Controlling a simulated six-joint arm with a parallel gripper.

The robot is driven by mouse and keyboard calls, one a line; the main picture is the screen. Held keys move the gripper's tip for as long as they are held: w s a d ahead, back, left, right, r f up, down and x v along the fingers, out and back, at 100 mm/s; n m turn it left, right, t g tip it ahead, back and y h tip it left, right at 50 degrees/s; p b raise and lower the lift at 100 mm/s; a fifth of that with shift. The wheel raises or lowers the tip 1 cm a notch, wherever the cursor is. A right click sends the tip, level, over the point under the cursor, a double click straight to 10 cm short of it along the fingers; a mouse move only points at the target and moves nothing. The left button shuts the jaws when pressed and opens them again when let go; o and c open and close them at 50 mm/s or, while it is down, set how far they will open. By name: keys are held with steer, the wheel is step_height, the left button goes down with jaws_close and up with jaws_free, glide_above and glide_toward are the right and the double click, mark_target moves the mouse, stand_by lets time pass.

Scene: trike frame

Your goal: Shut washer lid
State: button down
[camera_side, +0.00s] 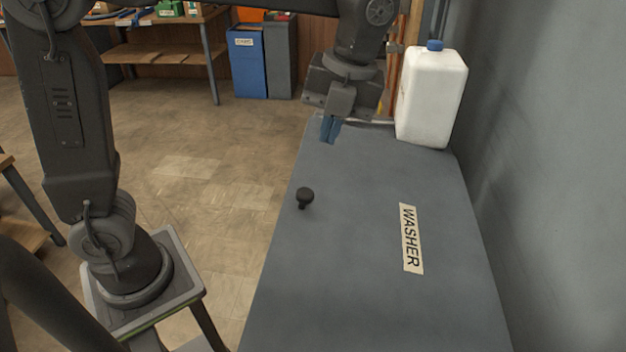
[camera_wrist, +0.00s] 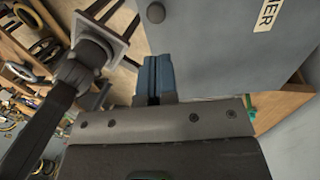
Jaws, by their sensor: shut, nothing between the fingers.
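The washer lid (camera_side: 370,250) is a broad grey panel with a WASHER label (camera_side: 411,238) and a black knob (camera_side: 305,197) near its left edge. It looks flat and down, but I cannot tell if a gap remains under it. My gripper (camera_side: 329,138) has blue fingers, shut and empty, pointing down at the far left end of the lid, apart from the knob. In the wrist view the fingers (camera_wrist: 157,62) are together, with the lid (camera_wrist: 220,55) behind them and the knob (camera_wrist: 155,13) beyond their tips.
A white jug (camera_side: 430,97) with a blue cap stands at the lid's far right end, close to my gripper. A grey wall (camera_side: 560,150) runs along the right. Blue and grey bins (camera_side: 246,62) and a wooden bench (camera_side: 160,52) stand at the back.

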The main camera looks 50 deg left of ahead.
mark_target(309, 193)
steer(key=x, duration=1.1)
